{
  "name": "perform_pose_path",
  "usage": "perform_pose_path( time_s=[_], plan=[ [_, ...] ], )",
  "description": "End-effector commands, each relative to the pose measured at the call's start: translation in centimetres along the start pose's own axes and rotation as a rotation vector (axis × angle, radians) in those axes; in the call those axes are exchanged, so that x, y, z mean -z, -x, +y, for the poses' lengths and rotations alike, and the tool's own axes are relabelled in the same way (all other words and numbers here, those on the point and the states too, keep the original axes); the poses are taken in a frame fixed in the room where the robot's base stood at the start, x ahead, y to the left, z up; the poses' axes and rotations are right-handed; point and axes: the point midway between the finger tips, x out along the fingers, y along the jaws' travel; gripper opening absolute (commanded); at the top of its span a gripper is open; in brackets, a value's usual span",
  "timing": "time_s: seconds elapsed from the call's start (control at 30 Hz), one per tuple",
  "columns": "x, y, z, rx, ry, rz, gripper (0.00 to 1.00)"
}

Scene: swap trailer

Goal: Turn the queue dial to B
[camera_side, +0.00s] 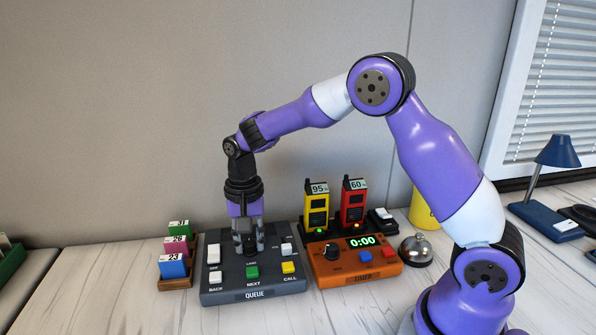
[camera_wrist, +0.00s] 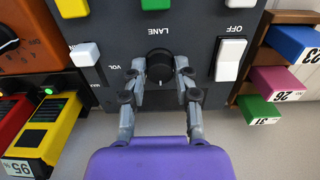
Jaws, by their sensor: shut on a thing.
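The queue panel (camera_side: 221,279) is a dark grey box on the table, with "QUEUE" on its front edge. Its black round dial (camera_wrist: 160,66) sits beside the "LANE" label in the wrist view.
The panel also bears a white rocker switch (camera_wrist: 230,60), a white slider (camera_wrist: 84,54) and a green button (camera_side: 252,272). An orange timer (camera_side: 385,271) and yellow and red radios stand to the right. Coloured number cards (camera_side: 173,266) stand to the left.

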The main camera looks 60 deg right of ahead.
Motion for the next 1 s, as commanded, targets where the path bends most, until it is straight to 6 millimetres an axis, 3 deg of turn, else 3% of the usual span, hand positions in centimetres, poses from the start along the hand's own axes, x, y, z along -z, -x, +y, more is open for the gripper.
perform_pose_path(
  time_s=[0.2,0.23,0.3,0.73,1.0],
  plan=[
    [-0.1,-0.4,0.1,-0.003,0.001,-0.003,0.00],
    [-0.1,-0.4,0.1,-0.003,0.001,-0.003,0.39],
    [-0.1,-0.3,0.1,-0.002,0.001,-0.002,0.64],
    [0.0,0.5,0.0,0.001,0.002,0.001,0.64],
    [0.1,6.0,-0.1,0.004,0.002,0.004,0.64]
  ],
)
